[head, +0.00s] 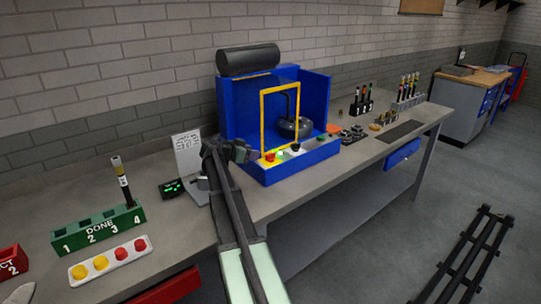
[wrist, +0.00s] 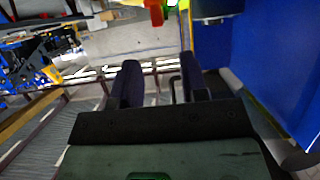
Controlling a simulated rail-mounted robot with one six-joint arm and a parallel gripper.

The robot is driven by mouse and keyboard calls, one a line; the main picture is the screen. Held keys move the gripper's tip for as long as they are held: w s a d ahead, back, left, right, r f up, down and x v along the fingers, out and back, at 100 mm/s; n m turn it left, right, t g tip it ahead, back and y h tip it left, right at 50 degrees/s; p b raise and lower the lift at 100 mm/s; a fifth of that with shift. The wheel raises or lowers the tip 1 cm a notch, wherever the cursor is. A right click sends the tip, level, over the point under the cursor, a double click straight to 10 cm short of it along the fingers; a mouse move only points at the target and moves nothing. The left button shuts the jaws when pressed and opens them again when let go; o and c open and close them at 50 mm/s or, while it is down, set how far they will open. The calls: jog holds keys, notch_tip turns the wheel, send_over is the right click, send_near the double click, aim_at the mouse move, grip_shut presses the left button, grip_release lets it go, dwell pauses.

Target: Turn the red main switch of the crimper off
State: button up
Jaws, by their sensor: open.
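The crimper (head: 315,92) is a blue machine with a yellow frame, on the workbench in the middle of the head view. In the wrist view the red switch (wrist: 157,13) shows at the top edge, partly cut off, beyond the fingertips. My gripper (head: 243,151) is just left of the switch in the head view, apart from it. In the wrist view my gripper (wrist: 160,78) is open with nothing between its fingers.
A white card (head: 187,152) and a small black display (head: 171,189) stand left of my arm. Several small parts and tube racks (head: 362,103) lie right of the crimper.

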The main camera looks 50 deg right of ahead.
aim_at(270, 154)
jog(key=b+x, duration=0.3)
jog(key=x, duration=0.6)
jog(key=shift+d+f+b, duration=0.3)
jog(key=shift+f+b, duration=0.05)
jog(key=shift+s+d, duration=0.15)
jog(key=shift+d, duration=0.1)
jog(key=shift+c, duration=0.4)
jog(key=shift+a, duration=0.1)
grip_shut()
jog(key=shift+s, duration=0.1)
